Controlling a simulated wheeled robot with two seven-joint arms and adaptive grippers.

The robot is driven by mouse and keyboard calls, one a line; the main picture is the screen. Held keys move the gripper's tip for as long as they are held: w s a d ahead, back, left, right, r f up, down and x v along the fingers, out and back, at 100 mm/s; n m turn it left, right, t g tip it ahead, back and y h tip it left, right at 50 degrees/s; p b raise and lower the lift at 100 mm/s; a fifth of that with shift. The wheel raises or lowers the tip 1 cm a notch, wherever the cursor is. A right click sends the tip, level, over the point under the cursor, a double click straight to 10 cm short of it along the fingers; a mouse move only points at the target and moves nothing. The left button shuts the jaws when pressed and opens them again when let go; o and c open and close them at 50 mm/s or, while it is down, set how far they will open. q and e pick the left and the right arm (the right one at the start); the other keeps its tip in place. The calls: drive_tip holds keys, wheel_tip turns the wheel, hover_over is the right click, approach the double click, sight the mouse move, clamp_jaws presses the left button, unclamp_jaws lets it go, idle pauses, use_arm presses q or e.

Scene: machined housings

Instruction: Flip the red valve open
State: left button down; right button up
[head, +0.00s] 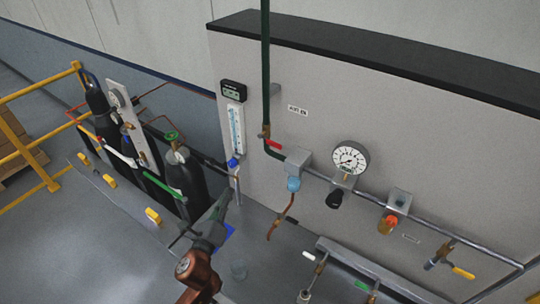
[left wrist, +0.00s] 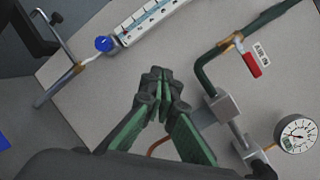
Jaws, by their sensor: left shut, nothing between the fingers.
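The red valve handle (head: 273,144) sits on a brass body at the lower end of the green vertical pipe (head: 265,70), on the grey panel. It slants down to the right, across the pipe's line. In the left wrist view the red handle (left wrist: 251,65) is right of my fingers, next to a small white label. My left gripper (head: 227,196) is below and left of the valve, apart from it. In the left wrist view its green-padded fingers (left wrist: 161,82) are together with nothing between them. My right gripper is out of view.
A pressure gauge (head: 349,159) and an orange-capped fitting (head: 387,223) are along the pipe to the right. A flow tube (head: 237,128) with a blue knob (head: 233,162) is left of the valve. Dark gas cylinders (head: 186,178) stand at left.

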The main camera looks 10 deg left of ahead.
sight(270, 141)
use_arm(q)
drive_tip(key=d+r+m+h, duration=0.5)
drive_tip(key=d+m, duration=0.4)
drive_tip(key=m, duration=0.2)
drive_tip(key=shift+s+r+m+h, duration=0.15)
drive_tip(key=shift+r+m+h, duration=0.15)
drive_tip(key=shift+h, duration=0.4)
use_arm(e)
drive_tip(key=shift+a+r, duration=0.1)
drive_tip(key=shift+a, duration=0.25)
use_arm(q)
drive_tip(key=shift+d, duration=0.1)
drive_tip(key=w+d+r+p, duration=0.3)
drive_tip(key=w+r+p, duration=0.3)
drive_tip(key=w, duration=0.3)
drive_tip(key=shift+d+r, duration=0.25)
drive_tip(key=shift+d, duration=0.05)
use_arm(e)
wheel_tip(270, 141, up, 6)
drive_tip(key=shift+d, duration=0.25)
